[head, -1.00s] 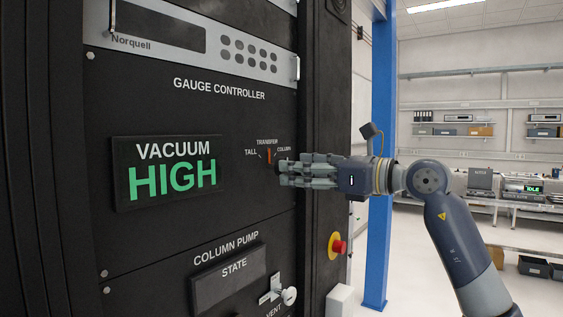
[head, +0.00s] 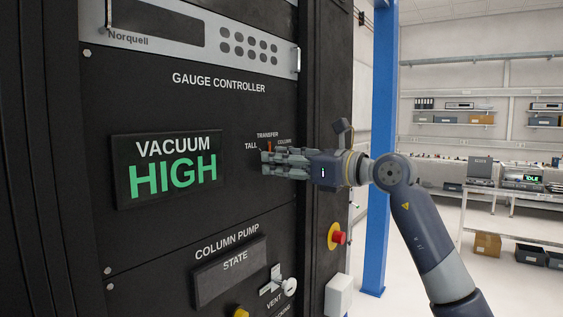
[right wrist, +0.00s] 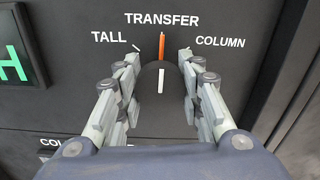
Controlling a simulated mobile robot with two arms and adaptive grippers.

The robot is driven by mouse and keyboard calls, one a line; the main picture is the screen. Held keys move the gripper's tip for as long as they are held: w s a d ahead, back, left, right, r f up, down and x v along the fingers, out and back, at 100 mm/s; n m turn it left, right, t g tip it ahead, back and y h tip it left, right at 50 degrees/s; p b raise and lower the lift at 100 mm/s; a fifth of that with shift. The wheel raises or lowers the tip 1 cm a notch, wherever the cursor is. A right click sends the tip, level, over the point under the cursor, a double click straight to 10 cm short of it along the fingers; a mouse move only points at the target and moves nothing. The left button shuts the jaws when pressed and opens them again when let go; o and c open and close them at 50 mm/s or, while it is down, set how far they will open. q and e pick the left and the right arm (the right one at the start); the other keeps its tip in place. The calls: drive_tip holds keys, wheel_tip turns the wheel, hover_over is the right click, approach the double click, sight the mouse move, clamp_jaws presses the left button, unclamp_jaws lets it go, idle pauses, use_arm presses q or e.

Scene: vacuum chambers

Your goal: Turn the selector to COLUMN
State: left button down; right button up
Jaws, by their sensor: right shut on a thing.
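The selector is a dark round knob (right wrist: 160,98) with a white pointer line, seen in the right wrist view. Its line points up at the orange mark under TRANSFER (right wrist: 162,46). TALL (right wrist: 108,37) is to the left and COLUMN (right wrist: 220,41) to the right, each with a white tick. My right gripper (right wrist: 160,84) is shut on the knob, with fingers on both sides of it. In the head view my right gripper (head: 267,160) is at the panel and hides the knob. My left gripper is not in view.
The black panel carries a display (head: 167,168) reading VACUUM HIGH. Below are a STATE display (head: 230,272), a white-knobbed VENT handle (head: 289,287) and a yellow knob (head: 241,313).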

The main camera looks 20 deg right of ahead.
drive_tip(key=shift+m, duration=0.4)
drive_tip(key=m+p, duration=0.1)
drive_tip(key=m, duration=0.3)
drive_tip(key=shift+f, duration=0.1)
drive_tip(key=shift+a+m, duration=0.1)
drive_tip(key=shift+m, duration=2.4)
drive_tip(key=shift+f, duration=0.15)
drive_tip(key=o, duration=1.1)
drive_tip(key=shift+c, duration=0.2)
